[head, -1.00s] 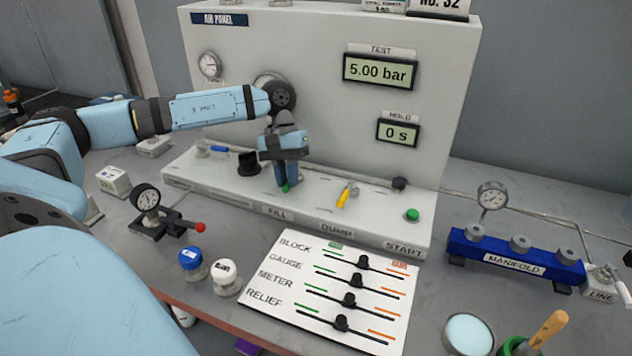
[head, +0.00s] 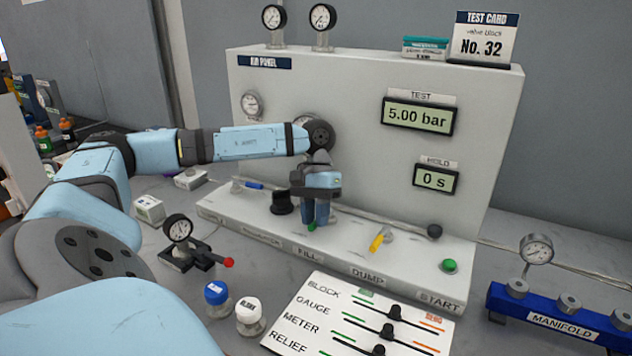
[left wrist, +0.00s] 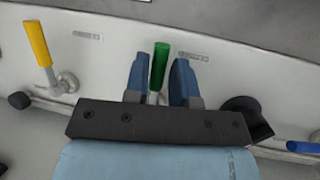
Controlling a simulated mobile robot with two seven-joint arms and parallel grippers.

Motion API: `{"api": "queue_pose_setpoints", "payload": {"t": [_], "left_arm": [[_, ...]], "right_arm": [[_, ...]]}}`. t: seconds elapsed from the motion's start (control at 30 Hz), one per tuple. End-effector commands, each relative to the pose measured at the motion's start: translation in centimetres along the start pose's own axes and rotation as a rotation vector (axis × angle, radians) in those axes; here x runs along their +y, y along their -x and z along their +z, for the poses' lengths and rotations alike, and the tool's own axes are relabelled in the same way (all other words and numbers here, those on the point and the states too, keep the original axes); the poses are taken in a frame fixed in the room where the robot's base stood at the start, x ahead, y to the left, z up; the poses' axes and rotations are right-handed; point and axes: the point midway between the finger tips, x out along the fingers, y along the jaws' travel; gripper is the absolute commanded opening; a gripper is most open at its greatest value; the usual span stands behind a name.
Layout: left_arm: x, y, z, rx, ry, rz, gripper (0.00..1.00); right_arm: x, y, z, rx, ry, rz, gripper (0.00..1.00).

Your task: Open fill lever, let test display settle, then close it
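My left gripper (head: 316,212) is at the fill lever on the air panel's base, pointing down. In the left wrist view its two blue fingers (left wrist: 158,85) stand on either side of the green fill lever (left wrist: 160,66), with narrow gaps seeming to show beside it. In the head view only the lever's green tip (head: 311,227) shows below the fingers. The test display (head: 417,116) reads 5.00 bar. The hold display (head: 436,179) reads 0 s. My right gripper is not in view.
The yellow dump lever (head: 377,242) and green start button (head: 450,266) are right of the gripper. A black knob (head: 282,203) and blue lever (head: 254,185) are left. A slider board (head: 300,317), two capped jars and a gauge with a red-tipped handle (head: 195,256) stand in front.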

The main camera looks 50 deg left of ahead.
Motion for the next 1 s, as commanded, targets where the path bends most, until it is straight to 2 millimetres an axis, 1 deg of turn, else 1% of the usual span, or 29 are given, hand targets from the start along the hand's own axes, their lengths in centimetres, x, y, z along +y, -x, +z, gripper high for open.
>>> {"api": "queue_pose_setpoints", "payload": {"t": [0.03, 0.07, 0.37, 0.47, 0.7, 0.8, 0.9, 1.0], "left_arm": [[0.0, 0.0, 0.0, 0.001, 0.001, 0.000, 0.36], [0.0, 0.0, 0.0, 0.001, 0.001, 0.000, 0.41], [0.0, 0.2, 0.0, 0.001, 0.002, 0.001, 0.41], [0.1, 1.1, -0.1, 0.003, 0.002, 0.002, 0.41], [0.1, 5.1, 0.0, 0.003, 0.001, 0.003, 0.41], [0.0, 6.5, 0.0, 0.003, 0.001, 0.002, 0.41], [0.0, 7.2, 0.0, 0.002, 0.001, 0.002, 0.41], [0.0, 7.5, 0.0, 0.000, 0.001, 0.000, 0.41]], "right_arm": [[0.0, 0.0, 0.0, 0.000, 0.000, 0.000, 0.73], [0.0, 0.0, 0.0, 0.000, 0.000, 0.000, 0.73], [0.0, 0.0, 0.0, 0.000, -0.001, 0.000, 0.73], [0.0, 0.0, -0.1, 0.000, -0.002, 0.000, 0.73], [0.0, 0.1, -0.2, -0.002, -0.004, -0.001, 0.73], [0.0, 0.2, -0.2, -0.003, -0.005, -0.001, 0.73], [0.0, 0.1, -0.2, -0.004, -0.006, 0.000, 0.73], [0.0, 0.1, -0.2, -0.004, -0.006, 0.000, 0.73]]}}
